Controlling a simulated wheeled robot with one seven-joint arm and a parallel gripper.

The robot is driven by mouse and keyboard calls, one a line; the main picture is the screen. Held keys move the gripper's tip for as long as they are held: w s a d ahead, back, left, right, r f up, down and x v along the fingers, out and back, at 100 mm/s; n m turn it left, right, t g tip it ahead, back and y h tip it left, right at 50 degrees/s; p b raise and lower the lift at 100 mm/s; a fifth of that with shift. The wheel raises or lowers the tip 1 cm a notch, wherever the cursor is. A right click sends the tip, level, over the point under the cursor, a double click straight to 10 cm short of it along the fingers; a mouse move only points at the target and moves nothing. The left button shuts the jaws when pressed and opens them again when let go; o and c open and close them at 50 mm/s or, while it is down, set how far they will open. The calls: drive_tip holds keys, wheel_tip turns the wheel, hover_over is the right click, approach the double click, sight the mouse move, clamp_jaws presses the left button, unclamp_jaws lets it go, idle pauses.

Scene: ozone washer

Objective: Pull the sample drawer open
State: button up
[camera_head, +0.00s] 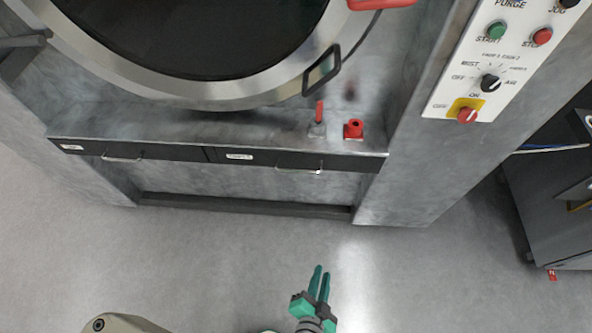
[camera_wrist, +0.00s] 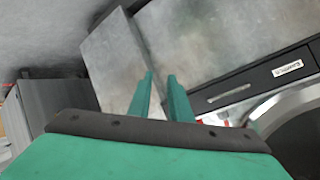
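The sample drawer (camera_head: 262,159) is a dark, flat front at the right under the washer's ledge, with a small white label and a thin metal bar handle (camera_head: 299,170). It sits flush with the ledge and looks closed. The wrist view shows a dark drawer front (camera_wrist: 262,84) with a label and its handle (camera_wrist: 228,93) at the right, beyond the fingers. My gripper (camera_head: 320,272) has green fingers, slightly apart with nothing between them. It is over the floor in front of the drawer, apart from the handle. The fingers also show in the wrist view (camera_wrist: 160,82).
A second labelled drawer (camera_head: 123,156) is at the left. A red lever (camera_head: 319,112) and a red knob (camera_head: 353,129) stand on the ledge below the round door. A control panel (camera_head: 497,60) is upper right. A dark cabinet (camera_head: 545,205) stands right; floor in front is clear.

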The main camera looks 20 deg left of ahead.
drive_tip(key=w+a+f+m+y, duration=0.2)
drive_tip(key=w+f, duration=0.1)
drive_tip(key=w, duration=0.3)
drive_tip(key=n+g+y, duration=0.1)
drive_tip(key=g+y, duration=0.3)
drive_tip(key=y, duration=0.8)
approach(298, 170)
drive_tip(key=x, duration=1)
drive_tip(key=shift+w+f, duration=0.15)
drive_tip(key=shift+f, duration=0.2)
drive_tip(key=shift+a, duration=0.1)
clamp_jaws()
